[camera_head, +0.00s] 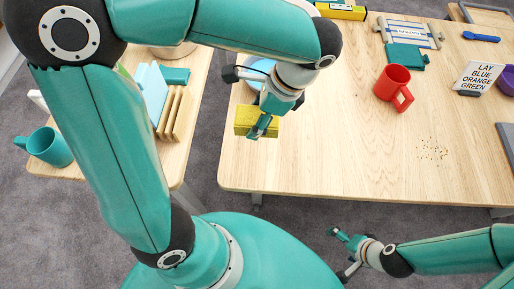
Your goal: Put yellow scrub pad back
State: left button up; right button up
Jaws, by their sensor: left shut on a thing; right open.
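The yellow scrub pad (244,119) is a small yellow block in the head view, near the left end of the large wooden table. My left gripper (262,126) is shut on it, with a teal finger across its right part. The pad appears to be at or above the table's left edge; I cannot tell its height. My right gripper (343,255) is open and empty, low in front of the table over the grey floor.
A blue round item (260,68) is partly hidden behind my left wrist. A red mug (393,88), a word sign (480,77) and scattered crumbs (432,150) are on the large table (310,150). A side table (188,130) holds a teal mug (50,147) and a rack (170,112).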

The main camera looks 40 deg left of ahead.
aim_at(252, 155)
pick_arm(q)
notch_tip(252, 155, down, 14)
jog(key=shift+f+b, duration=0.2)
jog(key=shift+b, duration=0.45)
jog(key=shift+f+b, duration=0.55)
jog(key=o, duration=1.1)
jog(key=shift+r, duration=0.1)
jog(key=shift+r+p, duration=0.4)
jog(key=shift+p, duration=0.15)
jog(key=p+v, duration=0.1)
jog(key=v, duration=1.5)
jog(key=shift+s+d+r, duration=0.2)
jog(key=shift+d+r, duration=0.1)
